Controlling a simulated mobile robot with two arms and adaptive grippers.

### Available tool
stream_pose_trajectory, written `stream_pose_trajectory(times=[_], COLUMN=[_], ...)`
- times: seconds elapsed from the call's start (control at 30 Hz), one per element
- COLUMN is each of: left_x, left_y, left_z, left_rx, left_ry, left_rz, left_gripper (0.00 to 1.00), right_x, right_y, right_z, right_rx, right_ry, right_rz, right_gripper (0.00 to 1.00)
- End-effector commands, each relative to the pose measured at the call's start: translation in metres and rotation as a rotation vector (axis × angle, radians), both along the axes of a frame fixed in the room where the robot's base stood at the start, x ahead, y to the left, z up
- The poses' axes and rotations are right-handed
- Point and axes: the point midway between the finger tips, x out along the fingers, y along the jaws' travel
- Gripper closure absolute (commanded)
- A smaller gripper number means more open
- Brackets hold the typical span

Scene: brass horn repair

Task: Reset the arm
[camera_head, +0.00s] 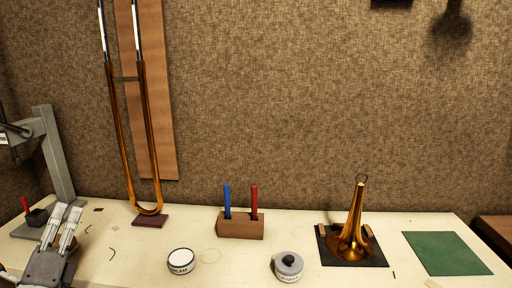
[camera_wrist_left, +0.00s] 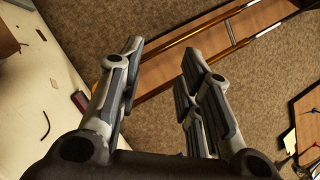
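My left gripper (camera_head: 67,213) is at the lower left in the head view, over the left end of the workbench, with its fingers pointing up. In the left wrist view, its two fingers (camera_wrist_left: 160,58) stand apart with nothing between them, so it is open and empty. Beyond them in that view are the wall and the trombone slide (camera_wrist_left: 205,38) against its wooden board. My right arm and gripper are not in view.
The workbench (camera_head: 115,268) holds a white tin (camera_head: 181,262), a wooden block (camera_head: 241,226) with blue and red tools, a grey-lidded jar (camera_head: 288,268), a brass bell (camera_head: 350,240) on a dark mat and a green mat (camera_head: 446,253). A grey stand (camera_head: 58,160) rises behind my left gripper.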

Motion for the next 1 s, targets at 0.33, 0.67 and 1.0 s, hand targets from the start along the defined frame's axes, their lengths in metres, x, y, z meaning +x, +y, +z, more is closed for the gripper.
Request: stream_pose_trajectory(times=[0.33,0.67,1.0], left_x=[-0.094,-0.217,-0.253], left_y=[-0.048,-0.150,-0.191], left_z=[-0.243,-0.343,-0.403], left_rx=[-1.224,-1.846,-1.992], left_ry=[0.424,0.716,0.833], left_rz=[0.255,0.660,0.862], left_gripper=[0.67,0.67,0.67], right_x=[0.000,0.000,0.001], right_y=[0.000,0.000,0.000], right_z=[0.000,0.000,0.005], right_rx=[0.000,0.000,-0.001], right_ry=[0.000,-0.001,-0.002], right_rz=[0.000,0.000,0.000], right_gripper=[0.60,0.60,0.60])
